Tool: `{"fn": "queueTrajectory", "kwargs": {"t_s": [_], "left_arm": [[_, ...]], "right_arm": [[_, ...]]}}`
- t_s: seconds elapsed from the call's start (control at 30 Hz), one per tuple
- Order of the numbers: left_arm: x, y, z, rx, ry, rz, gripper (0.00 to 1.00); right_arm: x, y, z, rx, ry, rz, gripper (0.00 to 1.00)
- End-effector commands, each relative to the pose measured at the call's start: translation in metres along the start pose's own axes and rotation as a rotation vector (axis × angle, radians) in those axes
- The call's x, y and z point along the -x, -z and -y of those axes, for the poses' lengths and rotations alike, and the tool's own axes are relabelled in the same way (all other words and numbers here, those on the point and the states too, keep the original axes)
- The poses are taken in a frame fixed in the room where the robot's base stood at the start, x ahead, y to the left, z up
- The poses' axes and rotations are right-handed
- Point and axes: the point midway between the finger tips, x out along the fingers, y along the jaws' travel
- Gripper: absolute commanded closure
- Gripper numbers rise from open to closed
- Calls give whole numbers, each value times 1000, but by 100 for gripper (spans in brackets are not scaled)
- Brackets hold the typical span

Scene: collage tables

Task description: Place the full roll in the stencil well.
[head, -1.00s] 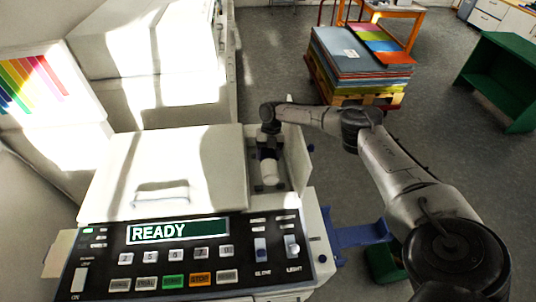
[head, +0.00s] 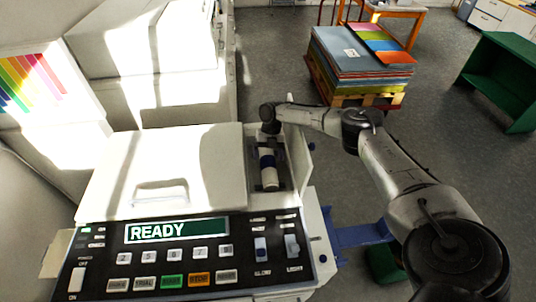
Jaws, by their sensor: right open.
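The roll (head: 269,178), white with a dark blue band, lies lengthwise in the narrow stencil well (head: 286,178) on the right side of the copier-like machine. Its far end is hidden under my right gripper. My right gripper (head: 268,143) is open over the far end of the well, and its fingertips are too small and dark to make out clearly. I cannot tell whether they still touch the roll. My left gripper is not in view.
A raised flap (head: 299,155) stands along the well's right side. The machine's white lid (head: 175,165) is closed at left, with a control panel (head: 190,255) reading READY in front. A pallet stack of coloured paper (head: 360,55) stands on the floor behind.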

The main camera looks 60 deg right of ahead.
Motion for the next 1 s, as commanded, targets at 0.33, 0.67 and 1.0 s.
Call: {"fn": "queueTrajectory", "kwargs": {"t_s": [0.33,0.67,1.0], "left_arm": [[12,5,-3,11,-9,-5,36],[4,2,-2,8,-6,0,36],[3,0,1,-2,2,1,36]], "right_arm": [[31,3,-3,1,-4,3,12],[95,4,-3,1,-3,1,12],[128,4,-2,0,0,0,12]]}}
